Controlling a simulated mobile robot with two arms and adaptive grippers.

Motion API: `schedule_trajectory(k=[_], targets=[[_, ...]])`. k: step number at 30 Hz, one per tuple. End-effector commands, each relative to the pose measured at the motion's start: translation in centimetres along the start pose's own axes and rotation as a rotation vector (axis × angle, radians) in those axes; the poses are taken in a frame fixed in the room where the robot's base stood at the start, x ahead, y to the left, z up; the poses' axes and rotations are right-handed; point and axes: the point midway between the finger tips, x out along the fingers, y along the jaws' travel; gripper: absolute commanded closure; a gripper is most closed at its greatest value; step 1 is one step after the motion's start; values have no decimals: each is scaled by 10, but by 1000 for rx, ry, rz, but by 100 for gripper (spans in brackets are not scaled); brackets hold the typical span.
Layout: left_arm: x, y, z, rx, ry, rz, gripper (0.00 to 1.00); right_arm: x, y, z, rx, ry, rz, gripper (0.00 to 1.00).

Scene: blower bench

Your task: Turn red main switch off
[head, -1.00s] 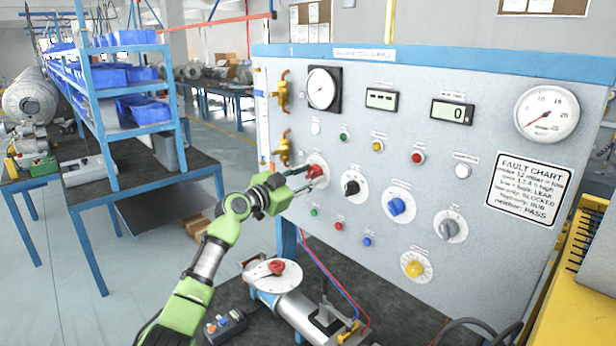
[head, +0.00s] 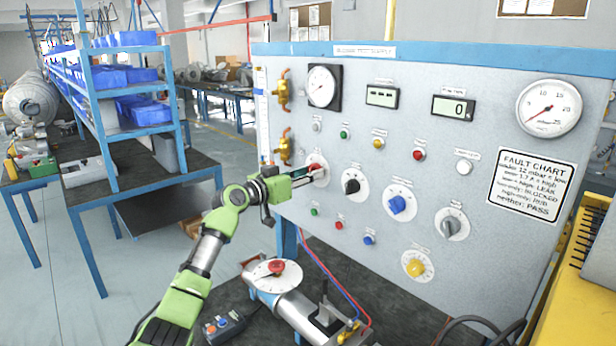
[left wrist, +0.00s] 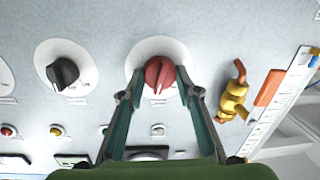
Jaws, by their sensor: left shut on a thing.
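The red main switch (left wrist: 159,74) is a red rotary knob on a round white plate in the left wrist view. In the head view the red knob (head: 316,168) is partly hidden by my gripper at the left of the grey panel. My left gripper (head: 308,172) reaches it from the left, and its fingers are shut on the knob's sides. In the left wrist view my left gripper (left wrist: 158,88) has one finger on each side of the knob. My right gripper is not in view.
A black knob (head: 352,187), a blue knob (head: 397,205) and a grey knob (head: 450,228) sit to the right on the panel (head: 480,90). Brass valves (head: 284,148) are close to the left of the switch. A motor with a red-knobbed dial (head: 277,268) stands below.

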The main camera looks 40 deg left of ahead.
Motion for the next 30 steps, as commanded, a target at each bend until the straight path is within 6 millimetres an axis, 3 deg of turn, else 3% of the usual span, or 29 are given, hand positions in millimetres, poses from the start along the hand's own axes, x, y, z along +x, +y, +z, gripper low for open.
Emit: schedule_trajectory(k=[18, 30], targets=[[0, -2, -2, -586, -51, 25, 90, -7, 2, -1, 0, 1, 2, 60], [0, -3, -3, -882, -76, 38, 90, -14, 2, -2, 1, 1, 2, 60]])
